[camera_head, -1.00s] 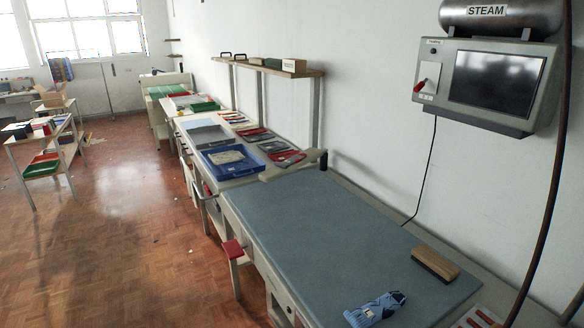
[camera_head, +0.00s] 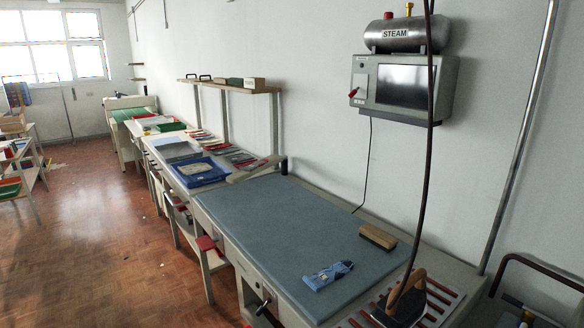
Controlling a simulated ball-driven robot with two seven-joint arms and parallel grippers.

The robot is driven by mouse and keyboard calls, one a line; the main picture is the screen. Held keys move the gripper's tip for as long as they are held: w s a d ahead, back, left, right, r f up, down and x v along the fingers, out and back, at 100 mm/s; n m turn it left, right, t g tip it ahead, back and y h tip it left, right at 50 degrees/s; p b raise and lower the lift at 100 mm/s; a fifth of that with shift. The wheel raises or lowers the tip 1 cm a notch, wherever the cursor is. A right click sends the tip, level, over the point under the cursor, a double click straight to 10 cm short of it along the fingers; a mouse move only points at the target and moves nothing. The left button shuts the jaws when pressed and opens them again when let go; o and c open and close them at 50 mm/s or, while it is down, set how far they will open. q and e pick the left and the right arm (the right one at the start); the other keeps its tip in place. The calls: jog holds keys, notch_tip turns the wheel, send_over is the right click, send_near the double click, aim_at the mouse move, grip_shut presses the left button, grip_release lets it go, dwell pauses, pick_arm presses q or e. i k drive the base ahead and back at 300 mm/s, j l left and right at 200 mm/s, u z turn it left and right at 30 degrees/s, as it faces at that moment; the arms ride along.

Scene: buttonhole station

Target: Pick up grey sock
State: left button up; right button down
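A pale grey cloth item (camera_head: 193,168) lies in the blue tray (camera_head: 222,177) on the bench; at this distance I cannot tell if it is a sock. A blue patterned cloth item (camera_head: 328,275), folded or crumpled, lies near the front right of the blue-grey pressing mat (camera_head: 260,215). No item that is plainly a grey sock shows. Neither of my grippers is in view.
A wooden brush (camera_head: 378,237) lies on the mat's right part. An iron (camera_head: 402,298) stands on a red-striped rest (camera_head: 440,297), with a cord hanging above. The steam unit (camera_head: 405,85) is on the wall. Most of the mat is bare. Open floor lies left.

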aim_at(258, 163)
jog(key=i+j+z, duration=0.15)
jog(key=z, duration=0.3)
jog(key=i+j+z, duration=0.15)
jog(key=z, duration=0.35)
jog(key=j+z, duration=0.45)
jog(key=i+j, duration=0.1)
jog(key=j, duration=0.4)
jog(key=i+j, duration=0.1)
jog(key=j, duration=0.4)
jog(key=i+j, duration=0.1)
jog(key=j, duration=0.45)
jog(key=i+j, duration=0.1)
jog(key=j, duration=0.4)
jog(key=i+j, duration=0.1)
jog(key=j, duration=0.4)
jog(key=i+j, duration=0.1)
jog(key=j, duration=0.4)
jog(key=i+j, duration=0.1)
jog(key=j, duration=0.4)
